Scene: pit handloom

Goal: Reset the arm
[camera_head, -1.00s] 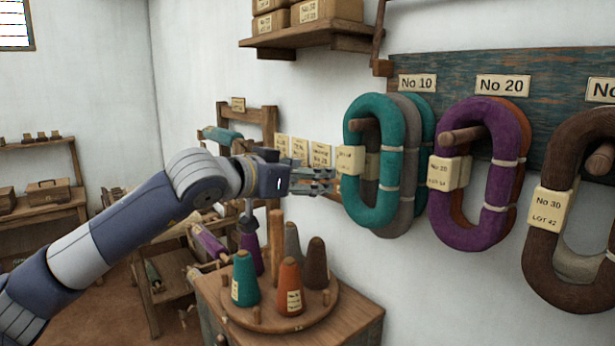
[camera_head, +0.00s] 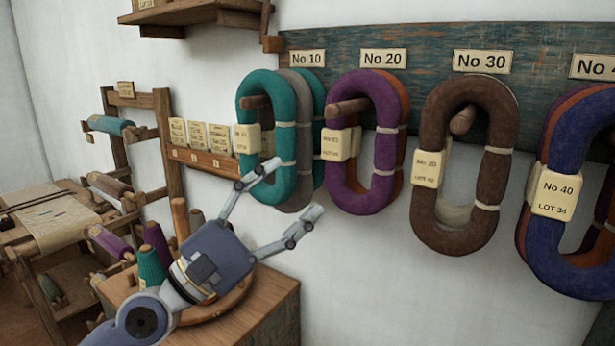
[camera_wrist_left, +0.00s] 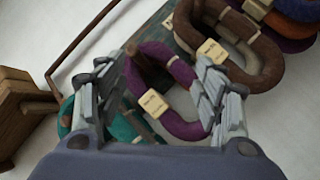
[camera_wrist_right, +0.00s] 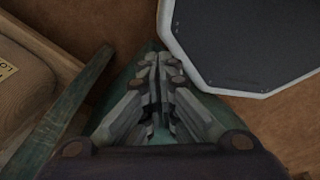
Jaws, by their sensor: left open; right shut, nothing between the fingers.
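My left gripper (camera_head: 288,204) is open and empty in the head view, in front of the teal hank (camera_head: 262,135) under the No 10 label and over the cone stand (camera_head: 225,305). In the left wrist view its two spread fingers (camera_wrist_left: 155,100) frame the purple hank (camera_wrist_left: 165,90), with nothing between them. My right gripper (camera_wrist_right: 160,75) shows only in the right wrist view. Its fingers are together and empty, pointing down over a teal surface (camera_wrist_right: 150,58). The right arm is out of the head view.
The purple (camera_head: 365,195), brown (camera_head: 465,235) and blue (camera_head: 565,260) hanks hang on pegs along the wall board (camera_head: 420,40). A wooden rack with spools (camera_head: 112,125) stands at left. A dark panel with a pale rim (camera_wrist_right: 245,45) lies beside my right gripper.

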